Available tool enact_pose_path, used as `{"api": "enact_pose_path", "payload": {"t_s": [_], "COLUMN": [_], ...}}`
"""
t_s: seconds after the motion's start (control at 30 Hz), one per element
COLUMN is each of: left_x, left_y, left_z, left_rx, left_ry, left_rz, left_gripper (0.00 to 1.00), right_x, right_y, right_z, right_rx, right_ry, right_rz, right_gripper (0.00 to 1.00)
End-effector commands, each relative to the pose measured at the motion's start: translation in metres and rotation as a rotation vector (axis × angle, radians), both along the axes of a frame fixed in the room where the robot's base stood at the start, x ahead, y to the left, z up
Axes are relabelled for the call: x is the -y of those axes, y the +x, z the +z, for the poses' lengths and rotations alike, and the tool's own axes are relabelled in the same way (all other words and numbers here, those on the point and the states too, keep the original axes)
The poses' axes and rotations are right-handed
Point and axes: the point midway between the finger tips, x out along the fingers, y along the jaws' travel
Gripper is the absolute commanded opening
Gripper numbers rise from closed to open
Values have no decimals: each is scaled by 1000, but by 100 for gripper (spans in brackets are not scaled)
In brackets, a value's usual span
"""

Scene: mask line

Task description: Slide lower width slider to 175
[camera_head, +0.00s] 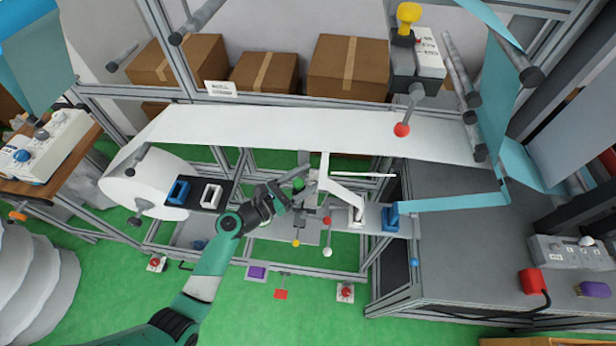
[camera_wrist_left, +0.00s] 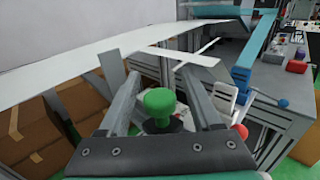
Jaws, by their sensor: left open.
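A green knob (camera_head: 298,184) sits at the middle of the frame under the white web. It also shows in the left wrist view (camera_wrist_left: 159,104). I take it for a slider handle, but its scale and any number are not readable. My left gripper (camera_head: 303,180) is open, with its fingers on either side of the green knob. In the left wrist view the gripper (camera_wrist_left: 158,80) has the knob between its fingers, and contact cannot be told. The slider rail below is mostly hidden. My right gripper is not in view.
A white web (camera_head: 310,132) runs across above the gripper. A white angled bracket (camera_head: 342,188) stands close to the right. Red (camera_head: 327,221), yellow (camera_head: 296,243) and white (camera_head: 327,252) ball knobs hang just below. A blue clamp (camera_head: 391,218) is further right.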

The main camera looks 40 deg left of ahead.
Motion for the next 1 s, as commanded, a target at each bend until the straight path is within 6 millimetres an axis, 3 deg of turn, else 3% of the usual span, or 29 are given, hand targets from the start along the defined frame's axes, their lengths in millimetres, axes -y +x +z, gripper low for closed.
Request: {"api": "enact_pose_path", "payload": {"t_s": [0.07,0.4,0.43,1.0], "left_x": [0,0,0,0], "left_y": [0,0,0,0], "left_z": [0,0,0,0], "left_rx": [0,0,0,1], "left_ry": [0,0,0,0], "left_rz": [0,0,-1,-1], "left_gripper": [64,2,0,0], "right_x": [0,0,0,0], "right_y": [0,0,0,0], "right_z": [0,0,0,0], "right_rx": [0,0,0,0], "right_ry": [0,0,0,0], "right_rz": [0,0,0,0], "right_gripper": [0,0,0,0]}}
